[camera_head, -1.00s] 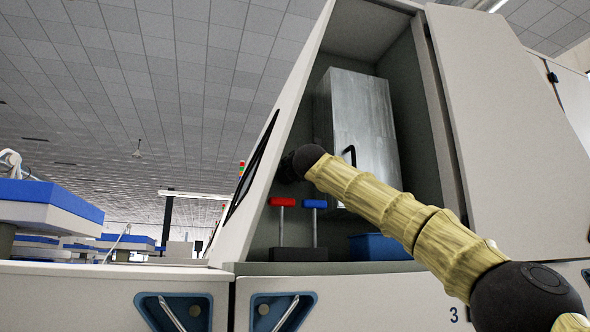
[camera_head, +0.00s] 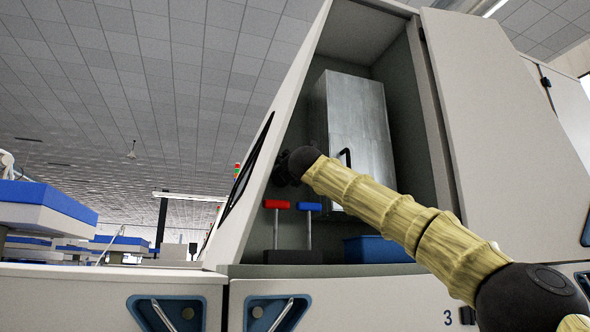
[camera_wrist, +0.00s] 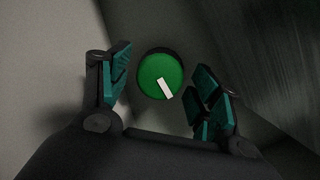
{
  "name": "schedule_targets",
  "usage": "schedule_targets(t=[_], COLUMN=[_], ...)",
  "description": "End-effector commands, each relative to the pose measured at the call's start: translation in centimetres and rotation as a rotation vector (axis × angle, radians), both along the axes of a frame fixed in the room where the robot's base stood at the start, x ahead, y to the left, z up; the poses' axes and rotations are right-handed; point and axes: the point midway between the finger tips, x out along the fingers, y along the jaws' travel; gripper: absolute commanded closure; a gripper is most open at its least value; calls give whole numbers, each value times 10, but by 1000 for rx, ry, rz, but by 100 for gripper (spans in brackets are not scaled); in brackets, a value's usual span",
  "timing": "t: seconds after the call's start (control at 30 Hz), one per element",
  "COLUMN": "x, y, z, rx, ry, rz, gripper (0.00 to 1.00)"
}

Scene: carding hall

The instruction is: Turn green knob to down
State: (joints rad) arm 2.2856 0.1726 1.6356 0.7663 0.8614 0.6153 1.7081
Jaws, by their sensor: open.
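The green knob (camera_wrist: 155,72) is a round green disc with a white pointer mark in the wrist view. The mark runs from near the knob's middle toward its lower right edge. My gripper (camera_wrist: 162,85) is open, with one teal-padded finger to the left of the knob and the other to its right. Neither finger clearly touches it, and the depth between them is hard to tell. In the head view my gripper (camera_head: 284,168) is a dark shape at the left inside wall of the cabinet, and the knob is hidden there.
The open cabinet (camera_head: 432,120) holds a grey metal box (camera_head: 358,125) with a black handle (camera_head: 345,158). Below my arm stand a red-topped lever (camera_head: 277,204), a blue-topped lever (camera_head: 309,206) and a blue bin (camera_head: 377,249). A tilted pale panel (camera_head: 500,130) is at the right.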

Motion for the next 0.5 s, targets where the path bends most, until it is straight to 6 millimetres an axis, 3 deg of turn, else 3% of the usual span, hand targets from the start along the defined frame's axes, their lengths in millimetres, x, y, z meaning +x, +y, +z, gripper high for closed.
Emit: schedule_targets(t=[0.5], x=[-51], y=[-10], z=[-15], rx=[-2], ry=[-2], rz=[1], gripper=[37])
